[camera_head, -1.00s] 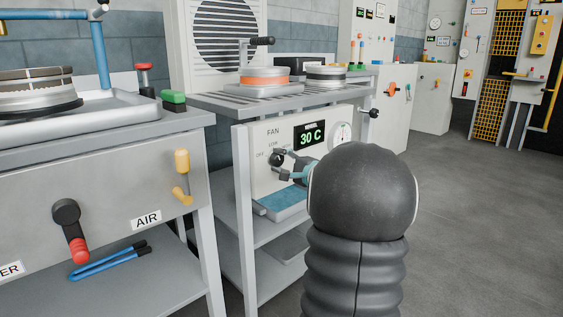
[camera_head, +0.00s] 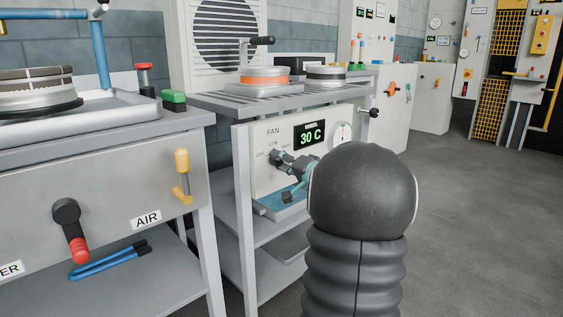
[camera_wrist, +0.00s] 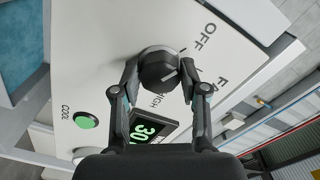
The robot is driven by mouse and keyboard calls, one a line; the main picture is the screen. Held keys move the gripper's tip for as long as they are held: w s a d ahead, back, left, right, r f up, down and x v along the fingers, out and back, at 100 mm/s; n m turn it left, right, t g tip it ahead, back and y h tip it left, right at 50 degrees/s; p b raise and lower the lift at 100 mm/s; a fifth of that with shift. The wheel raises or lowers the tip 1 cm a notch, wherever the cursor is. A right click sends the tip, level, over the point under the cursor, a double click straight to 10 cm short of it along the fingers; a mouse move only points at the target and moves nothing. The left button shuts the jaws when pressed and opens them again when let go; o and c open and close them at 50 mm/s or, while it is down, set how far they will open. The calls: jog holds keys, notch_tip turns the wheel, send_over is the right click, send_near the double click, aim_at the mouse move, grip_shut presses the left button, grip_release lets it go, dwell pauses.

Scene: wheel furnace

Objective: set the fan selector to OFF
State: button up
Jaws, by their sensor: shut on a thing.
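The fan selector (camera_wrist: 158,70) is a round dark knob on a pale panel. The OFF label (camera_wrist: 207,43) is to its upper right in the wrist view, and the HIGH label (camera_wrist: 151,100) is below it. The LOW label (camera_head: 273,141) shows in the head view. My gripper (camera_wrist: 160,74) is shut on the knob, one finger on each side. It also shows at the panel in the head view (camera_head: 277,158), partly hidden by my arm. A finger covers part of the knob's surround, and I cannot tell which label its white mark points to.
A display reading 30 C (camera_head: 310,136) and a dial (camera_head: 341,133) are on the same panel. A green COOL button (camera_wrist: 86,122) is at the lower left in the wrist view. A slatted bench top (camera_head: 225,103) overhangs the panel. Open floor (camera_head: 480,230) lies to the right.

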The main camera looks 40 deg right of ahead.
jog(key=shift+f, duration=0.1)
dwell(0.4)
jog(key=o, duration=1.1)
jog(key=shift+s, duration=0.1)
jog(key=s, duration=0.8)
jog(key=s+d, duration=0.1)
jog(key=s, duration=0.2)
jog(key=shift+s, duration=0.4)
